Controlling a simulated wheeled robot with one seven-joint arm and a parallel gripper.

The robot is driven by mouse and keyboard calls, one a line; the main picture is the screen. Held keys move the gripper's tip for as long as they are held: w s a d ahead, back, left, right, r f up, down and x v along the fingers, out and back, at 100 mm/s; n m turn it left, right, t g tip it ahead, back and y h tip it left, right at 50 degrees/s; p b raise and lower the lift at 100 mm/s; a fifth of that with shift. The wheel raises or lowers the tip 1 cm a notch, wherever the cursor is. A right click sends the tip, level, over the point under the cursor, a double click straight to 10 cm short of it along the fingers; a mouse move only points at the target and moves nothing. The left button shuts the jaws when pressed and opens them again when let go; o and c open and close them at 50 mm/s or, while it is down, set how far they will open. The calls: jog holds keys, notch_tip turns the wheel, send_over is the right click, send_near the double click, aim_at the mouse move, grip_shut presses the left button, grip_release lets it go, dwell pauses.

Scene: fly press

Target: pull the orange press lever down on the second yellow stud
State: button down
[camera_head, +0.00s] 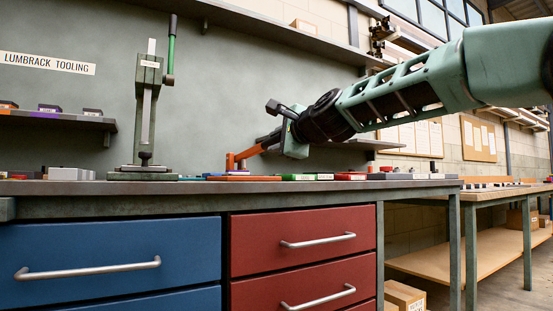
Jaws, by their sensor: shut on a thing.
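An orange lever (248,153) slopes up to the right from a short orange upright, just above the bench top. Its low end is over a flat orange and purple piece (241,178); whether it touches that piece I cannot tell. My gripper (268,140) comes in from the upper right and is shut on the lever's upper end. A green press (146,110) stands upright to the left, with a green handle (171,50) pointing up and a dark tip. I cannot make out the yellow studs in this view.
The bench top (420,182) holds several small flat coloured pieces, among them green ones (305,177) right of the lever. A shelf (55,117) is on the wall at left. Blue (110,265) and red drawers (305,245) are below. A wooden-topped bench (500,192) stands at right.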

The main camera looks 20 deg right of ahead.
jog(key=shift+f+t+b, duration=0.5)
jog(key=shift+f+b, duration=0.9)
jog(key=shift+b, duration=1.35)
jog(key=c, duration=1.2)
grip_release()
jog(key=shift+o, duration=0.2)
jog(key=b+v, duration=1)
jog(key=v, duration=0.7)
jog(key=shift+s+d+b, duration=0.15)
jog(key=shift+s+b, duration=0.05)
jog(key=shift+b, duration=0.15)
